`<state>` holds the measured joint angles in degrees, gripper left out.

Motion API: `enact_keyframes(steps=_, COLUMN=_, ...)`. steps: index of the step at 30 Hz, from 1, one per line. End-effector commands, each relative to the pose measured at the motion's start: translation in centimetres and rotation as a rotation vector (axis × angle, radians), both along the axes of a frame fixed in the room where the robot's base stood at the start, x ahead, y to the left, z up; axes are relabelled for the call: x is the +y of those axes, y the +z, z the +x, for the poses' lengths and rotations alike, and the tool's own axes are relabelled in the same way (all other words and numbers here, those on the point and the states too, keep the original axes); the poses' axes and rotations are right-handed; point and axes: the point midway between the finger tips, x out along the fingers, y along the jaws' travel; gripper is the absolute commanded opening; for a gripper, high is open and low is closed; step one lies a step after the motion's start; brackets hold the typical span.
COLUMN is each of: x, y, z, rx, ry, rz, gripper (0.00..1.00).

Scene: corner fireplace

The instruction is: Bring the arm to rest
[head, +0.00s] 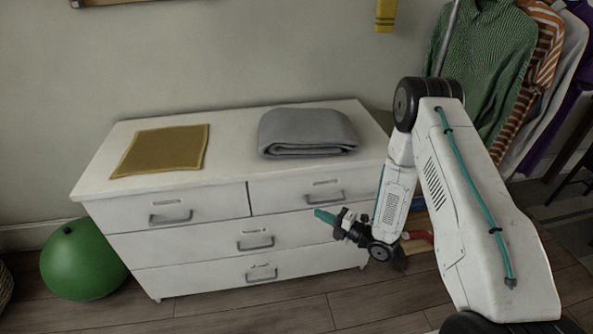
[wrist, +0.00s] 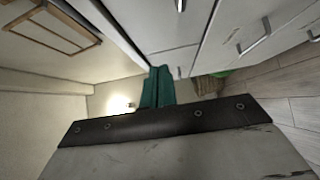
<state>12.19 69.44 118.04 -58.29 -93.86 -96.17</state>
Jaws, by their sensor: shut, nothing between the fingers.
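My gripper (head: 324,216) is in front of the white dresser, near its right side, below the level of the top. Its teal fingers point left in the head view and are closed together with nothing held. The closed teal fingertips (wrist: 158,88) also show in the wrist view, with dresser drawers beyond them. My arm bends down from an elbow at the right of the head view. I cannot tell how wide the gap between the fingers and the drawer fronts is.
The white dresser (head: 190,238) has a mustard cloth (head: 162,150) and a folded grey blanket (head: 308,132) on top. A green ball (head: 84,260) lies on the floor at its left. Clothes (head: 487,75) hang at the right. Bare wooden floor lies in front.

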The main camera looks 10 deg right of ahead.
Motion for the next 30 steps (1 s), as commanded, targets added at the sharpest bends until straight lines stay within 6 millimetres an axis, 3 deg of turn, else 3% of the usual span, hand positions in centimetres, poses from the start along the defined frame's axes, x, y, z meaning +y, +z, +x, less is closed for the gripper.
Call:
enact_keyframes(steps=4, x=-0.1, y=0.0, z=0.0, rx=0.017, ry=0.000, rz=0.014, gripper=0.00)
enact_keyframes(steps=7, x=-0.1, y=-1.9, z=-0.1, rx=0.146, ry=-0.005, rz=0.010, gripper=0.00)
enact_keyframes(steps=12, x=-2.2, y=-8.6, z=-1.8, rx=0.600, ry=-0.141, rz=-0.058, gripper=0.00)
enact_keyframes(steps=16, x=-5.8, y=-9.3, z=-2.4, rx=0.922, ry=-0.354, rz=-0.113, gripper=0.00)
enact_keyframes(steps=20, x=-9.7, y=-6.4, z=-3.4, rx=1.178, ry=-0.631, rz=-0.128, gripper=0.00)
enact_keyframes(steps=23, x=-12.1, y=-2.8, z=-4.7, rx=1.325, ry=-0.847, rz=-0.107, gripper=0.00)
enact_keyframes(steps=30, x=-14.9, y=7.8, z=-9.6, rx=1.550, ry=-1.308, rz=0.023, gripper=0.00)
